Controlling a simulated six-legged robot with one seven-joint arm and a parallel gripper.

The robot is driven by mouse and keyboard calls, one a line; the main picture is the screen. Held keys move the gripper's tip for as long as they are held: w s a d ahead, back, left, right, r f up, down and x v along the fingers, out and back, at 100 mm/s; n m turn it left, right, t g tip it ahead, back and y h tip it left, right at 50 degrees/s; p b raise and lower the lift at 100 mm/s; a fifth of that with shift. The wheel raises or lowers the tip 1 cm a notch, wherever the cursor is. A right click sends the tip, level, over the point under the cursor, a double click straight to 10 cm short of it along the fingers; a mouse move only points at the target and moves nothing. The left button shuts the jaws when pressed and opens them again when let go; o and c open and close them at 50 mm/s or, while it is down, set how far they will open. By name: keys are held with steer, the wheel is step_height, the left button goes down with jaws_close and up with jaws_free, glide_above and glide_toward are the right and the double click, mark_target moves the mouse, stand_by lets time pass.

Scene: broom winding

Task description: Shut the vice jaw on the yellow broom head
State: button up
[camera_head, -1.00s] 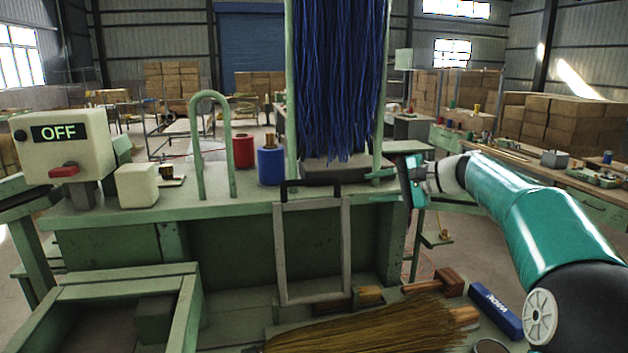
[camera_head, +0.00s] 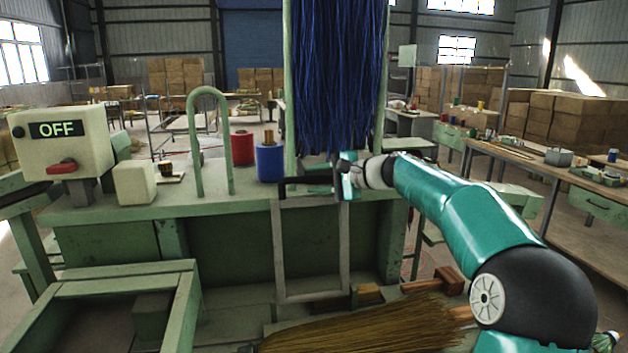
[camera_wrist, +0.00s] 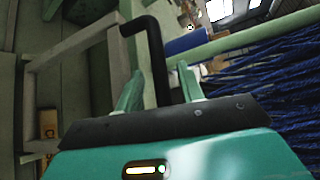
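A yellow-brown straw broom head (camera_head: 370,326) lies at the bottom of the head view, low in front of the bench. Behind it stands a grey rectangular frame (camera_head: 345,250) with a black bar handle (camera_head: 293,184) on top. I cannot tell for sure which part is the vice jaw. My gripper (camera_head: 322,187) is at the right end of the black handle. In the wrist view its two teal fingers (camera_wrist: 162,72) are apart, and the black handle (camera_wrist: 158,55) passes between them with gaps visible. My arm hides part of the broom's right end.
Long blue bristles (camera_head: 340,80) hang between green posts just above my gripper. Red (camera_head: 243,148) and blue (camera_head: 270,163) spools and a green hoop (camera_head: 194,130) stand left of it. A switch box (camera_head: 65,140) reading OFF is at far left.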

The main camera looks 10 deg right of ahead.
steer(key=shift+w+a+f, duration=0.15)
steer(key=shift+w+a, duration=0.25)
jaws_close()
steer(key=shift+s, duration=0.1)
